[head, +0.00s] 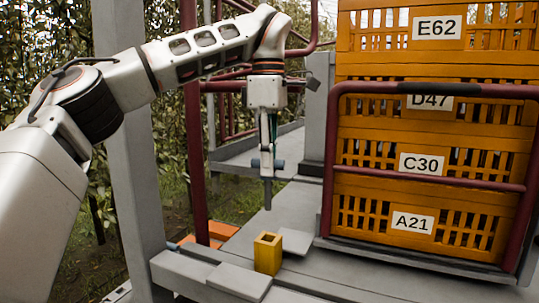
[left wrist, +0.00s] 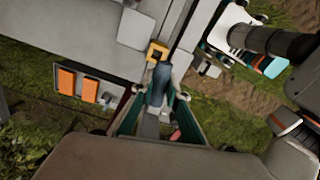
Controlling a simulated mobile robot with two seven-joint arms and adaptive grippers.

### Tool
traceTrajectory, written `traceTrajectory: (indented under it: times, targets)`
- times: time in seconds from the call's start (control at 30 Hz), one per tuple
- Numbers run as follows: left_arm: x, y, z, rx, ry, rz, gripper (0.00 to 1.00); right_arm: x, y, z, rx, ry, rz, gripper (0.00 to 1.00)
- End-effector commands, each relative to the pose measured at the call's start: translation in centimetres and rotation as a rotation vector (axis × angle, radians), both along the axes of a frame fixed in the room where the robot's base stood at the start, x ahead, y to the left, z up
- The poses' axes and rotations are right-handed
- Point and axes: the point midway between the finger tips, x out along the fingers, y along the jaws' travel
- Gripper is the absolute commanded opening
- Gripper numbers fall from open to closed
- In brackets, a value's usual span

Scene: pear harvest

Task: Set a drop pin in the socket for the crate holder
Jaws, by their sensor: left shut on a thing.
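My left gripper (head: 266,165) points down and is shut on a grey drop pin (head: 267,194). The pin hangs upright with its lower end free. A yellow square socket (head: 268,254) stands on the grey platform below the pin, with a clear gap between them. In the left wrist view the pin (left wrist: 160,83) shows between the fingers of the left gripper (left wrist: 160,92), and its far end overlaps the edge of the socket (left wrist: 157,48) in the picture. The right gripper cannot be made out.
A stack of orange crates (head: 431,163) with label plates stands at the right behind a dark red rail frame (head: 428,88). A grey post (head: 132,150) and a red post (head: 195,150) rise on the left. Orange blocks (left wrist: 77,83) lie left of the socket in the left wrist view.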

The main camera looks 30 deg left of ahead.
Motion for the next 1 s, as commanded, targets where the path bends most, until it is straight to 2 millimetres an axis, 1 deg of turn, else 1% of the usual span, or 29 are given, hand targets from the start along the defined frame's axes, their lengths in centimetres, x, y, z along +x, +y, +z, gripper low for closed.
traceTrajectory:
  times: [0.2, 0.37, 0.6, 1.0]
  targets:
    - [0.0, 0.0, -0.1, 0.0, 0.0, -0.002, 0.0, -0.3, -0.1, -0.2, -0.003, 0.005, 0.003, 0.4]
    - [0.0, 0.0, -0.7, 0.0, 0.002, -0.002, 0.0, -0.8, -0.5, -0.5, -0.013, 0.013, 0.01, 0.4]
    - [0.0, 0.0, -2.2, 0.0, 0.003, -0.002, 0.0, -0.9, -0.8, -0.6, -0.018, 0.016, 0.01, 0.4]
    - [0.0, 0.0, -4.7, 0.0, 0.003, -0.003, 0.0, -0.5, -0.4, -0.4, -0.009, 0.009, 0.003, 0.4]
